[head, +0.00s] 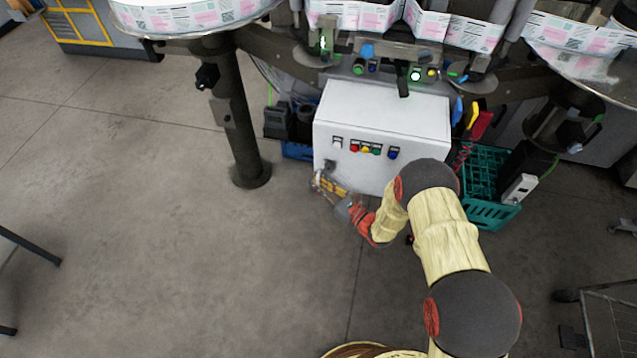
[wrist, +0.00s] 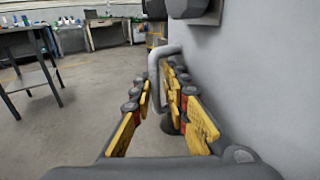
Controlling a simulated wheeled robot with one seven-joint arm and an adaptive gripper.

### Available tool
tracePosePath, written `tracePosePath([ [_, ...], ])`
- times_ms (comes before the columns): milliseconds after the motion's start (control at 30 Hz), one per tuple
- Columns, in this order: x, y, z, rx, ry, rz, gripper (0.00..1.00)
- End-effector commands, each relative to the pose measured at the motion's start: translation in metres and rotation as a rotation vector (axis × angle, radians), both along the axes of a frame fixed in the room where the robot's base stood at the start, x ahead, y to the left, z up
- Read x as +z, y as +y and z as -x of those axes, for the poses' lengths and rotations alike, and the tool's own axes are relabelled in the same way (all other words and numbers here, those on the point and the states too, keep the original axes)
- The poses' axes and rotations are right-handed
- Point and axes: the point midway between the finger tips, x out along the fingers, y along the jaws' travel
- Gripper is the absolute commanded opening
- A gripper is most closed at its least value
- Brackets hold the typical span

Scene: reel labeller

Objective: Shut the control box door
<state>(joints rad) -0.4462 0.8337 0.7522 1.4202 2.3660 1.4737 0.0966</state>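The control box (head: 382,112) is a white cabinet under the machine, in the middle of the head view. Its front, the door (head: 345,172), carries a row of coloured buttons; I see no clear gap at its edges, and my arm covers its lower right. My gripper (head: 319,182) is at the door's lower left. In the wrist view the grey door surface (wrist: 255,70) fills the right side. A grey bar handle (wrist: 153,68) stands out from it. My gripper's yellow-padded fingers (wrist: 159,92) are apart, with the handle between them; contact is unclear.
A thick machine leg (head: 236,115) stands left of the box. A green crate (head: 488,180) and hanging tools (head: 480,125) are at its right. A dark block (wrist: 188,8) juts out above the handle. The floor (head: 190,270) at the front left is clear.

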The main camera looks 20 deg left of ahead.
Motion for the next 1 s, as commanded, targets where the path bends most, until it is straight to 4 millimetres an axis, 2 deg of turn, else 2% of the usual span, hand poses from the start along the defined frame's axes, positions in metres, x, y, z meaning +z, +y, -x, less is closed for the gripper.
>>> tracePosePath([
  [167,0.0,-0.022,0.006,-0.006,0.001,0.001,0.14],
  [400,0.0,-0.069,0.023,-0.007,0.004,0.001,0.14],
  [600,-0.001,-0.099,0.034,-0.006,0.004,0.001,0.14],
  [800,0.0,-0.112,0.04,-0.004,0.001,0.0,0.14],
  [1000,0.0,-0.112,0.041,-0.002,0.001,0.001,0.14],
])
